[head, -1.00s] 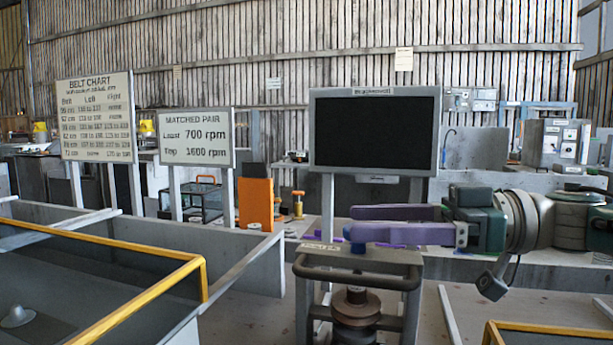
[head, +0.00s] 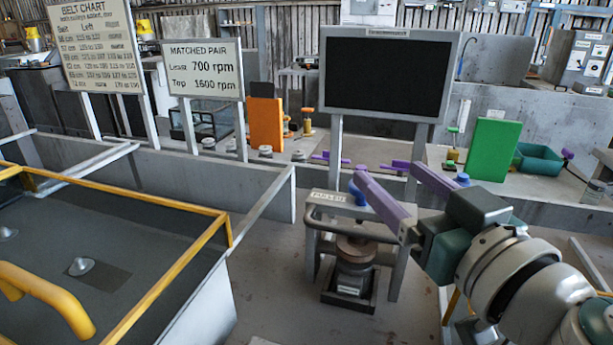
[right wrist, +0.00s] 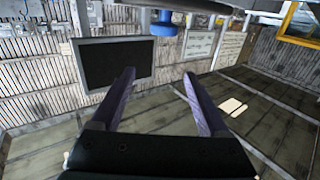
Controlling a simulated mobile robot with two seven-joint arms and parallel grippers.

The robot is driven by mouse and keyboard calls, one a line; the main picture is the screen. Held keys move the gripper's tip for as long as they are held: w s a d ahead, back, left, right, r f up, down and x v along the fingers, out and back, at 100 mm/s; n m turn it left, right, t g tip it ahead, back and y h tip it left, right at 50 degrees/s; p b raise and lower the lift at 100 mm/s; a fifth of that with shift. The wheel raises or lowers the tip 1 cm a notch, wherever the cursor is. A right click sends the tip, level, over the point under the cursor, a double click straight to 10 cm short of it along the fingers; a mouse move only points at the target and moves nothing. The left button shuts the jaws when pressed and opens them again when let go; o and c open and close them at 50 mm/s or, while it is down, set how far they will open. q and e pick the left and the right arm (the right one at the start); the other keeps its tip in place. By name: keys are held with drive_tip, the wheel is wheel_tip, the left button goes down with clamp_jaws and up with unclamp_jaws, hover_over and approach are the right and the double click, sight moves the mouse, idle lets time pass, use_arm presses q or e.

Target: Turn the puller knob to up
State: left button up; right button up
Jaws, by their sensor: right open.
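The puller stand (head: 335,199) is a grey frame with a small label on its top plate and a dark round pulley stack (head: 356,250) inside it. The blue puller knob (head: 357,194) is on the top; its pointing direction cannot be made out. My right gripper (head: 389,171) is open and empty, with two long purple fingers. In the head view its near fingertip overlaps the knob's right side; contact cannot be told. In the right wrist view the blue knob (right wrist: 163,24) shows above the gap between the fingertips (right wrist: 158,75), apart from both. My left gripper is out of view.
A dark screen (head: 388,75) stands behind the stand. A yellow-railed bin (head: 130,200) fills the left. The back bench carries an orange block (head: 266,123), a green panel (head: 490,147), a green tray (head: 538,161) and purple handles (head: 331,158).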

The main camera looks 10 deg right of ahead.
sight(360, 197)
drive_tip(key=f+b, duration=0.2)
drive_tip(key=f, duration=0.1)
drive_tip(key=f+b, duration=0.1)
drive_tip(key=f, duration=0.1)
drive_tip(key=shift+w+b, duration=0.3)
drive_tip(key=shift+w, duration=0.1)
drive_tip(key=w, duration=0.6)
drive_tip(key=shift+w+a+r+b, duration=0.2)
drive_tip(key=shift+w+a+b, duration=0.15)
drive_tip(key=shift+w, duration=0.05)
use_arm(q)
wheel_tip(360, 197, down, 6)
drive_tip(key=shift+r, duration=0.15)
use_arm(e)
drive_tip(key=c, duration=0.7)
clamp_jaws()
